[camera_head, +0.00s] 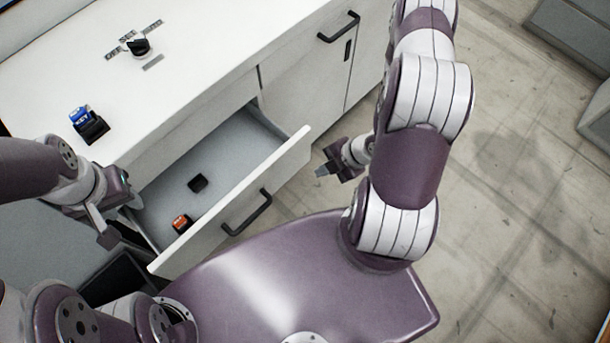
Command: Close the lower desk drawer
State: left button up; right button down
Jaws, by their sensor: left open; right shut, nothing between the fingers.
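A white desk drawer (290,158) stands pulled out from the desk, with a black bar handle (247,212) on its front. I cannot tell whether it is the lower one. Inside lie a small black block (198,183) and an orange-and-black block (182,223). My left gripper (122,220) is open at the drawer's left side, over or beside its left edge; contact is unclear. My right gripper (323,170) is shut and empty, just right of the drawer front's far corner, apparently apart from it.
On the white desktop (200,60) are a black knob (139,47) with labels around it and a blue key item (80,118) in a black holder. A closed cabinet door has a black handle (339,27). A dark open box (120,278) is at lower left.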

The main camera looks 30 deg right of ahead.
jog(key=a, duration=0.1)
jog(key=p, duration=0.1)
send_near(280, 178)
notch_tip(280, 178, down, 4)
jog(key=s, duration=0.3)
jog(key=shift+n+y, duration=0.3)
jog(key=w, duration=0.1)
jog(key=w+a+p, duration=0.1)
jog(key=w, duration=0.1)
jog(key=w+a, duration=0.1)
jog(key=shift+w+a+f+p, duration=0.1)
jog(key=shift+w+a+p, duration=0.1)
jog(key=shift+p, duration=0.15)
jog(key=shift+w, duration=0.1)
